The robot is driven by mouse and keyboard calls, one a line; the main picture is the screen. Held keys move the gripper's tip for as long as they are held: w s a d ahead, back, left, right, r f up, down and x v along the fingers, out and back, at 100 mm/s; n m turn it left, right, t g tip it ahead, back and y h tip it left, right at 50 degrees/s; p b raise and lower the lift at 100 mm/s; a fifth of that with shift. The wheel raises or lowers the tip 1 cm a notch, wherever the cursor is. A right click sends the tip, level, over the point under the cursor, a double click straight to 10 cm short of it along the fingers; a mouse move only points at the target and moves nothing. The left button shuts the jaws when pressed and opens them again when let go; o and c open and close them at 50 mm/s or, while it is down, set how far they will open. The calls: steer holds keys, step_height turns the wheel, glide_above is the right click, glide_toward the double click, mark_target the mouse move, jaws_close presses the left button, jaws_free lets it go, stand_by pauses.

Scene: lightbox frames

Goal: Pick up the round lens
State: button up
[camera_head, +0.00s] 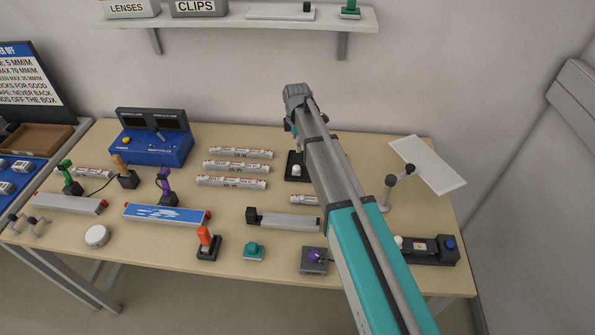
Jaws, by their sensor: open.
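A white round disc (97,236) lies flat near the table's front left edge; it looks like the round lens, though I cannot see whether it is clear. My arm reaches in from the lower right, and its wrist is over the back middle of the table. My gripper (294,131) hangs below the wrist, mostly hidden by the arm, and is open. It is far to the right of the disc and apart from it. I see nothing held.
A long box with a blue-and-white top (166,215) and an orange-handled stand (208,244) are right of the disc. A grey bar (71,203) lies behind it. A blue console (152,138) stands at the back. Bare table surrounds the disc.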

mark_target(296, 166)
steer(key=shift+f+b, duration=4)
steer(key=shift+f, duration=0.15)
steer(key=f+b, duration=0.3)
steer(key=shift+w+a+f, duration=0.1)
steer(key=shift+w, duration=0.2)
steer(key=shift+f+b, duration=1)
steer(key=shift+b, duration=0.1)
steer(key=c, duration=1)
